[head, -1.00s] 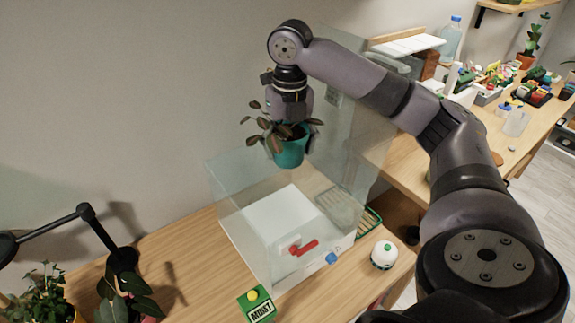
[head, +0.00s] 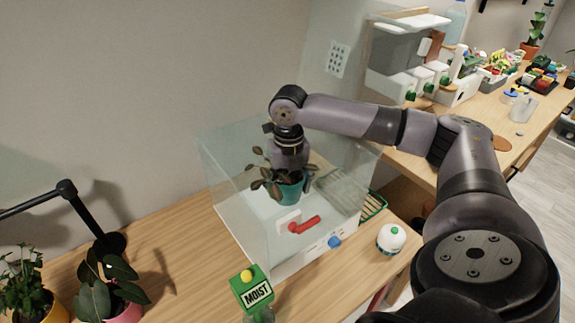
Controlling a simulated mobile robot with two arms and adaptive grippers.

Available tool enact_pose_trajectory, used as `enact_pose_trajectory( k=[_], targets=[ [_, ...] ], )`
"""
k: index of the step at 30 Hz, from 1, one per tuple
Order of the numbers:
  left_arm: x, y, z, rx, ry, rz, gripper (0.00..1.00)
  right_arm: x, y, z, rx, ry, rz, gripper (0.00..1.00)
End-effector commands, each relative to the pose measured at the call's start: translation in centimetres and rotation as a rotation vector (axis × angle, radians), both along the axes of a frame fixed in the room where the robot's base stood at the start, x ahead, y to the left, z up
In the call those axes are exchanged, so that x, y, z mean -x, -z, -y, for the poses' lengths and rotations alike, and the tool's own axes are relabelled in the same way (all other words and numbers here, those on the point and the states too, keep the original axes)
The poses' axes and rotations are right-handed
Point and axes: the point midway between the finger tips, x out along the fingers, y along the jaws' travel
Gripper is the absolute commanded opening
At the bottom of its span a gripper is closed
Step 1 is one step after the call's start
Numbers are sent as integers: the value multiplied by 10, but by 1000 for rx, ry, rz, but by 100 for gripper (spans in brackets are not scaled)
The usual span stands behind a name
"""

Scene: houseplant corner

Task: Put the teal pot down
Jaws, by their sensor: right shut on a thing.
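The teal pot (head: 291,191) holds a plant with dark brownish-green leaves and is upright. My right gripper (head: 289,170) comes down from above and is shut on the pot; its fingertips are partly hidden by the leaves. The pot is inside the clear-walled glass case (head: 228,208) with a white floor, seen through its front wall. Whether the pot's bottom touches the floor I cannot tell. My left gripper is not in view.
A red handle (head: 305,226) and a blue knob (head: 334,241) are on the case's front. A green MOIST sign (head: 252,289) and a white-and-green round object (head: 391,238) stand nearby. A black lamp arm (head: 82,212) and potted plants are at left.

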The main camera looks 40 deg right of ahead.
Motion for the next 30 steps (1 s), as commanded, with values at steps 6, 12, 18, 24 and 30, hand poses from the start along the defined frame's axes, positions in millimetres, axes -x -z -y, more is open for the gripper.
enact_pose_trajectory(
  k=[6, 12, 18, 24, 30],
  targets=[
    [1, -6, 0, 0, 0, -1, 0, 0, 46, 0, 1, -1, -1, 24],
    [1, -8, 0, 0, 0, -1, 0, -1, 63, 0, 0, 0, 1, 24],
    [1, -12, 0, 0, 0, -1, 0, 0, 92, 0, 0, 1, 0, 24],
    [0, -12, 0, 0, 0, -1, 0, -1, 102, 0, 0, 0, 2, 24],
    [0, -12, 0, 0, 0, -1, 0, 0, 102, 0, 0, -1, 0, 74]
  ],
)
